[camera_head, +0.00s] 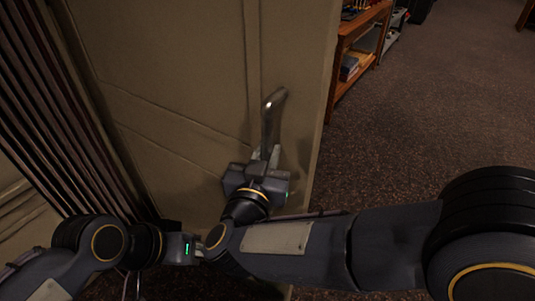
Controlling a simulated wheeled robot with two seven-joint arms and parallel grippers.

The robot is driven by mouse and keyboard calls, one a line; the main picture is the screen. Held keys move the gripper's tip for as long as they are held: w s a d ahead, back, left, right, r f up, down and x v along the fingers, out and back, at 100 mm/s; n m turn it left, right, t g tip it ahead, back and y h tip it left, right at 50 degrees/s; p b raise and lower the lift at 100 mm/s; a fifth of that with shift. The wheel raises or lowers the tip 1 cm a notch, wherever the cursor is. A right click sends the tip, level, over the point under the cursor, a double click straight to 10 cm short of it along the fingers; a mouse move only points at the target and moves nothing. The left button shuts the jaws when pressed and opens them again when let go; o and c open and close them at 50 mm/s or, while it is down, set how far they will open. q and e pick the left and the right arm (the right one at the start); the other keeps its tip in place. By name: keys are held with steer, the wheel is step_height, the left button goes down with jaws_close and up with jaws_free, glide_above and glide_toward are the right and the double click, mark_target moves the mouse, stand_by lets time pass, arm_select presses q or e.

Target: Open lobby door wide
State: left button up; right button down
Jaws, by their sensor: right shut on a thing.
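The lobby door (185,75) is a beige panelled door on the left half of the head view. It stands ajar, with carpeted floor showing past its right edge. A metal handle (271,110) is mounted near that edge. My right gripper (265,155) is shut on the lower part of the handle, and its fingers partly hide it. My left arm comes in at the lower left, in front of the door's bottom. The left gripper's fingers cannot be made out there.
A wooden shelf unit (350,50) with items on it stands beyond the door's edge at the top. Dark slatted panelling (55,110) runs along the left. The brown carpet (430,110) on the right is open and clear.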

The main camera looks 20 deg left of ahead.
steer(key=shift+s+a, duration=0.1)
steer(key=c, duration=1.3)
jaws_free()
steer(key=shift+s+a, duration=0.1)
steer(key=shift+c, duration=0.2)
steer(key=s+b, duration=0.1)
steer(key=s, duration=0.6)
steer(key=shift+s+d, duration=0.2)
steer(key=shift+s, duration=0.15)
